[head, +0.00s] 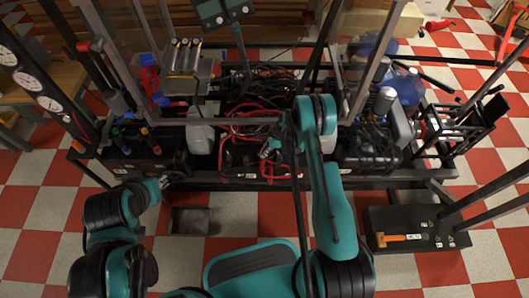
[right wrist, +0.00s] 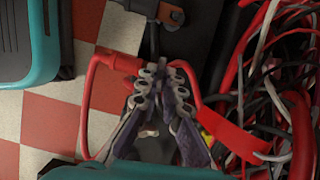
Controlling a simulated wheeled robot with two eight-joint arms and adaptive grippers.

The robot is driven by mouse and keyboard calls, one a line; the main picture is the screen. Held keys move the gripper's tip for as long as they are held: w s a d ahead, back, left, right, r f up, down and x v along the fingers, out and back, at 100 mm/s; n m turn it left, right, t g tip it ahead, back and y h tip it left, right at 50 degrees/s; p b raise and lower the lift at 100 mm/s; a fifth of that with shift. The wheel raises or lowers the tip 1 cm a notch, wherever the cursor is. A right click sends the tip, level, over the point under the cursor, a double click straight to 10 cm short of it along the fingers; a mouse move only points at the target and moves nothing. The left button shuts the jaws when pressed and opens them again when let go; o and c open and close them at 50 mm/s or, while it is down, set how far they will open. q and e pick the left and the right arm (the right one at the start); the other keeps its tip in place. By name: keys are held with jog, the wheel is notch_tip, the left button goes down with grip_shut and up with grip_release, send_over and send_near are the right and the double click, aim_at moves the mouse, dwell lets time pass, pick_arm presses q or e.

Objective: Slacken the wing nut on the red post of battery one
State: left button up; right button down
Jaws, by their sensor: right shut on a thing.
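My right gripper (head: 270,150) reaches down to the red cables at the front middle of the frame in the head view. In the right wrist view my right gripper (right wrist: 163,76) has its fingertips close together at a red cable (right wrist: 93,95), near a dark post-like part. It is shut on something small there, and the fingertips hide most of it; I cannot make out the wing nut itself. A dark battery-like box (head: 238,158) sits under the cables in the head view. My left gripper (head: 163,182) hangs in front of the frame at the left, apart from it, too small to read.
Loose red, black and white cables (right wrist: 285,75) crowd the right side of the right wrist view.

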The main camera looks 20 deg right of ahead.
jog(key=n+g, duration=0.1)
jog(key=n, duration=0.2)
jog(key=shift+w+n, duration=0.15)
jog(key=shift+n, duration=0.15)
jog(key=c, duration=1.7)
grip_release()
jog(key=v, duration=1.2)
jog(key=shift+w, duration=0.15)
